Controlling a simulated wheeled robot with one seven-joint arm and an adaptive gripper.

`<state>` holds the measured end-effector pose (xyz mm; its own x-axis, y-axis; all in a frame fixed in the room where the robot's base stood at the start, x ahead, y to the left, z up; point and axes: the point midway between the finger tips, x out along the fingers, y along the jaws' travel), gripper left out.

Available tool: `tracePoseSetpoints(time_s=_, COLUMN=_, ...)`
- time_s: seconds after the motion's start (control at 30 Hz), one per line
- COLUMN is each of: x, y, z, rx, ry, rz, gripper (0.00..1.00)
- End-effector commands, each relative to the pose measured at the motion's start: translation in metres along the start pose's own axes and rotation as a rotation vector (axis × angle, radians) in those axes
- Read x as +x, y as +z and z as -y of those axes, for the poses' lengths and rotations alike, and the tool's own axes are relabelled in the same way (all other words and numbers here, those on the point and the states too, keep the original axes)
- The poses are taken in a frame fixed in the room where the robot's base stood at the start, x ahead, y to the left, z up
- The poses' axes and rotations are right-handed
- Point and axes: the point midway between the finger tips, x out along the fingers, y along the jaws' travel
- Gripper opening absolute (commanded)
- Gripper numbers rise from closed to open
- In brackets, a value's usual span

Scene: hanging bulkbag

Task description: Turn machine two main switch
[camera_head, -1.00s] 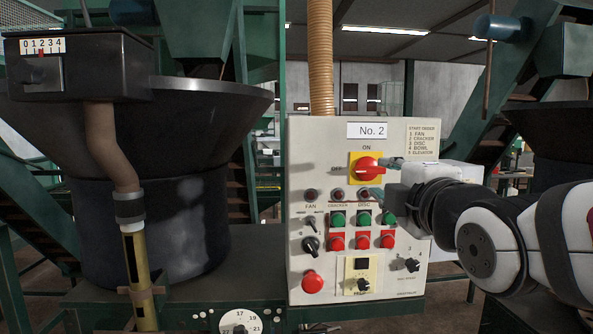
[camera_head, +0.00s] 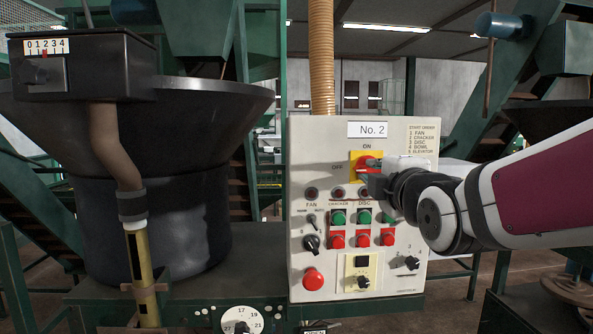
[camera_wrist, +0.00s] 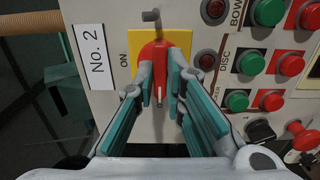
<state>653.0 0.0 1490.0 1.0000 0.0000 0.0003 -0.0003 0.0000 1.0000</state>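The main switch is a red rotary handle (camera_head: 364,160) on a yellow plate (camera_head: 355,170), high on the panel marked No. 2. Its pointer faces the OFF side, left of the plate. In the wrist view the red handle (camera_wrist: 154,52) lies between the two teal-padded fingers of my gripper (camera_wrist: 161,80). The fingers stand apart, one on each side of the handle. I cannot tell whether they touch it. In the head view my gripper (camera_head: 366,174) covers the lower right part of the switch.
The panel (camera_head: 305,225) carries indicator lamps, several green and red buttons, and black knobs below the switch. A large red button (camera_head: 313,276) sits at lower left. A dark hopper (camera_head: 190,110) stands left of the panel. A ribbed hose (camera_head: 320,60) rises above it.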

Motion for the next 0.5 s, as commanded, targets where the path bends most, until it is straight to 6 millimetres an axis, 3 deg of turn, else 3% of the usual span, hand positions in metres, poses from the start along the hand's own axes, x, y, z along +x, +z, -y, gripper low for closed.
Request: tracePoseSetpoints(time_s=0.5, x=0.0003, y=0.0000, z=0.0005, rx=0.063, ry=0.001, rz=0.000, gripper=0.00)
